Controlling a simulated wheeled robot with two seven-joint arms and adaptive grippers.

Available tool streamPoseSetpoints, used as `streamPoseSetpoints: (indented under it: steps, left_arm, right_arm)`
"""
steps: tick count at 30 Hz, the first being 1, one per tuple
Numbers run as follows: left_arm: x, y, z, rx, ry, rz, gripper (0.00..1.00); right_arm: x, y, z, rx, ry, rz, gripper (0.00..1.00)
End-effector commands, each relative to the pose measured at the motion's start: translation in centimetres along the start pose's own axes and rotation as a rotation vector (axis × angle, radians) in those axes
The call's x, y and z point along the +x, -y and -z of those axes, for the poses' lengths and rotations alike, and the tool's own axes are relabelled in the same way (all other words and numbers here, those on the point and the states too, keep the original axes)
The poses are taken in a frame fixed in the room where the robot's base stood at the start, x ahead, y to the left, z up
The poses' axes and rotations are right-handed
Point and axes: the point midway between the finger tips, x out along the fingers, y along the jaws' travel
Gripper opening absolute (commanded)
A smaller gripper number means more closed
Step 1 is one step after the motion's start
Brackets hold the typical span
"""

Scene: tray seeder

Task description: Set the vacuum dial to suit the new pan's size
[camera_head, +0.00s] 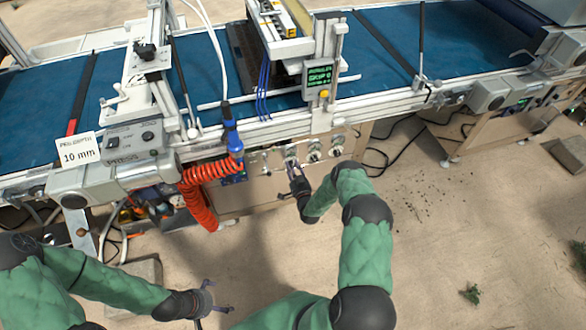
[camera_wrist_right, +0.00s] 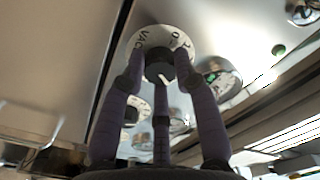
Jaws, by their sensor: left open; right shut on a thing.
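The vacuum dial (camera_wrist_right: 158,68) shows in the right wrist view as a black knob with a white pointer mark. The white plate (camera_wrist_right: 137,41) around it carries "VAC" and a "0". My right gripper (camera_head: 293,170) reaches the front panel below the conveyor in the head view; its purple fingers in the right wrist view (camera_wrist_right: 160,85) are shut around the knob. The fingers hide part of the plate, so the full scale cannot be read. My left gripper (camera_head: 212,300) is open and empty above the floor. I cannot make out a pan or its size.
More dials (camera_head: 314,153) and a round gauge (camera_wrist_right: 222,75) sit near the knob. A coiled red hose (camera_head: 198,195) hangs left of the panel. A display (camera_head: 319,77) stands above. A sign (camera_head: 78,151) reads "10 mm". Floor in front is mostly clear.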

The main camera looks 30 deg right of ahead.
Motion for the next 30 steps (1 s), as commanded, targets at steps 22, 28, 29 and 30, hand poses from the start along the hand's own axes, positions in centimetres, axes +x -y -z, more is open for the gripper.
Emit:
streamPoseSetpoints:
  steps: [22, 28, 29, 30]
  left_arm:
    - [0.0, 0.0, 0.0, 0.000, 0.000, 0.000, 1.00]
    - [0.0, 0.0, 0.0, 0.000, 0.000, 0.000, 1.00]
    - [0.0, 0.0, 0.0, 0.000, 0.000, 0.000, 1.00]
    - [0.0, 0.0, 0.0, 0.000, 0.000, 0.000, 1.00]
  right_arm:
    - [0.1, 0.0, 0.1, 0.008, -0.003, 0.001, 0.54]
    - [-0.4, 0.0, 0.0, 0.009, 0.000, -0.001, 0.54]
    - [-0.7, -0.1, 0.0, 0.009, 0.001, -0.001, 0.54]
    - [-1.2, -0.1, 0.0, 0.010, 0.002, -0.001, 0.54]
